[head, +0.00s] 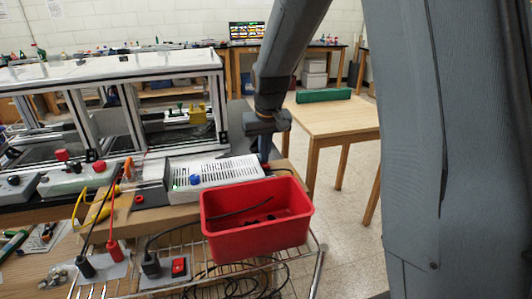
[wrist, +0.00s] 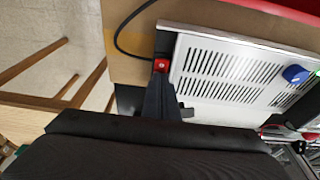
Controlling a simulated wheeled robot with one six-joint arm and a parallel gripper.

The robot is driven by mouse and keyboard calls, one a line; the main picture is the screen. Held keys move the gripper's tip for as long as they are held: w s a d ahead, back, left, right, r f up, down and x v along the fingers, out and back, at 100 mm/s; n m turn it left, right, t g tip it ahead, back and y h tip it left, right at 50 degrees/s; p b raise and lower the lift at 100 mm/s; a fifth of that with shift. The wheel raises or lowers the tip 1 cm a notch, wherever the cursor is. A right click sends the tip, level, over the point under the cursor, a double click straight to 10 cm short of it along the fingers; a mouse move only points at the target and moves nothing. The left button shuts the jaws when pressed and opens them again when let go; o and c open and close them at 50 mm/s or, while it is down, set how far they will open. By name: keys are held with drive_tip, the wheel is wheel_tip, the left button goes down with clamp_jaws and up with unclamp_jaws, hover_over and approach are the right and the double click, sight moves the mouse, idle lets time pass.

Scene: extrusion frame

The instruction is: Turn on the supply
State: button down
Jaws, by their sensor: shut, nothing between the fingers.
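The supply is a white box with a slotted top (head: 225,168), lying on a brown board. It also shows in the wrist view (wrist: 235,70). A blue knob (head: 195,179) and a small green light are at its left end in the head view. In the wrist view a red switch (wrist: 160,65) sits at the end of the supply away from the knob (wrist: 295,74). My gripper (wrist: 160,82) is shut and empty, its tips right by the red switch. I cannot tell whether they touch it. In the head view my gripper (head: 265,148) is at the supply's right end, tips partly hidden.
A red bin (head: 256,215) stands in front of the supply. A power strip with a red switch (head: 179,266) and loose cables lie on the wire rack below. An aluminium frame (head: 120,72) rises behind. A wooden table (head: 335,118) stands at the right, with open floor before it.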

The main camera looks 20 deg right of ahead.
drive_tip(key=shift+s, duration=0.15)
drive_tip(key=shift+s+p, duration=0.4)
drive_tip(key=shift+s, duration=0.35)
drive_tip(key=shift+r, duration=0.2)
drive_tip(key=shift+r+p, duration=0.25)
drive_tip(key=shift+p, duration=0.1)
drive_tip(key=v, duration=1.3)
drive_tip(key=shift+s, duration=0.35)
